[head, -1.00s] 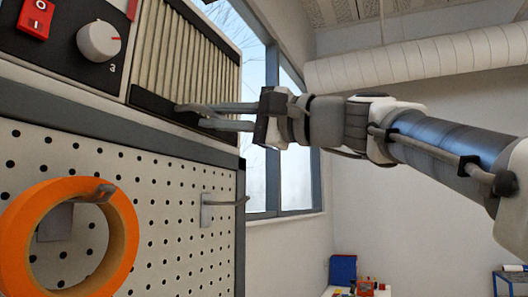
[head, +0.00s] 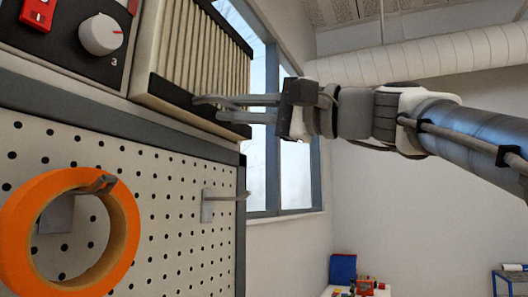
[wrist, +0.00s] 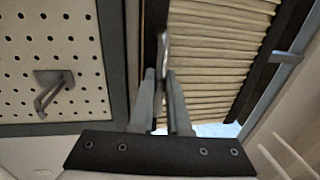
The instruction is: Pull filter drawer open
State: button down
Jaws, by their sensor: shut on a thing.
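The filter drawer (head: 198,48) has cream pleats in a black frame and stands out from the front of the machine housing. In the wrist view its pleats (wrist: 215,50) fill the upper right. My gripper (head: 207,107) is at the drawer's lower black edge, reaching in from the right. Its two fingers are shut on the drawer's handle, a thin grey piece (wrist: 162,45) that shows between them in the wrist view. The fingertips hide most of the handle in the head view.
Left of the drawer is a dark panel with a white knob (head: 100,35) and a red switch (head: 38,12). Below is a white pegboard (head: 150,200) with an orange tape roll (head: 125,222) and a metal hook (head: 208,204). Open room lies to the right.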

jog(key=v, duration=0.2)
jog(key=shift+s+d+r, duration=0.1)
jog(key=shift+d+r, duration=0.05)
jog(key=shift+d, duration=0.2)
jog(key=c, duration=0.9)
grip_release()
jog(key=b+v, duration=0.2)
jog(key=v, duration=1.5)
jog(key=shift+s+d, duration=0.1)
jog(key=shift+s, duration=0.1)
